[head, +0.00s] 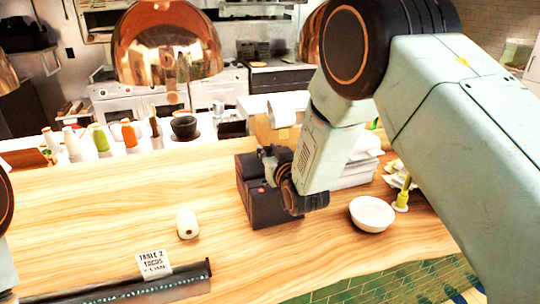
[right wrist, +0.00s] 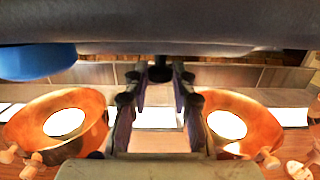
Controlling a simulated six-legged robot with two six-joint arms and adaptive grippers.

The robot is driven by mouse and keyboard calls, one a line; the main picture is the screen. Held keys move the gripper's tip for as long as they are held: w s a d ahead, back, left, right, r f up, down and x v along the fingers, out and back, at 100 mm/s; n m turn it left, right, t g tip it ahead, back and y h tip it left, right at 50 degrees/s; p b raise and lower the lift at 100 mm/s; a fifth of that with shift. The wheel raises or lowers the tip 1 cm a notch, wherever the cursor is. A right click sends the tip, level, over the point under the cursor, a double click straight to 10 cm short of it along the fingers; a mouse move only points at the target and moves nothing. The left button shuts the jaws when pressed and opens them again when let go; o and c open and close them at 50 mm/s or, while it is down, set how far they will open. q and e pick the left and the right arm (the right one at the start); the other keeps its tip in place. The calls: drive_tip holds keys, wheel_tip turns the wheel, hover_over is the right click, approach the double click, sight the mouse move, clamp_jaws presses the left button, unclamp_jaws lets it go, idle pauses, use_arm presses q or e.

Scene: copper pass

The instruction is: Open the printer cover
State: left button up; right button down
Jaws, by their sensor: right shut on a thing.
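The printer (head: 262,205) is a dark box with a small red mark, standing on the wooden counter at the middle of the head view. My right gripper (head: 270,162) is at the top of its right side, shut on a part of the printer that looks like its cover. My wrist hides much of that side, so how far the cover stands open cannot be told. In the right wrist view the fingers (right wrist: 158,95) stand on either side of a small dark knob (right wrist: 160,73) under a wide dark surface. My left gripper is out of view.
A white shaker (head: 187,223) and a dark rail (head: 130,288) with a ticket (head: 154,262) lie left. A copper lamp (head: 165,45) hangs behind. The left counter is mostly clear.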

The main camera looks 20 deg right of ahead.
drive_tip(key=c, duration=1.5)
unclamp_jaws()
drive_tip(key=shift+r, duration=0.35)
drive_tip(key=shift+c, duration=0.2)
drive_tip(key=o, duration=0.4)
drive_tip(key=shift+s, duration=0.15)
drive_tip(key=shift+f, duration=0.1)
drive_tip(key=shift+s, duration=0.1)
drive_tip(key=s, duration=0.4)
drive_tip(key=s+r, duration=0.1)
drive_tip(key=s, duration=0.6)
drive_tip(key=shift+s+d+r, duration=0.2)
drive_tip(key=shift+s, duration=0.1)
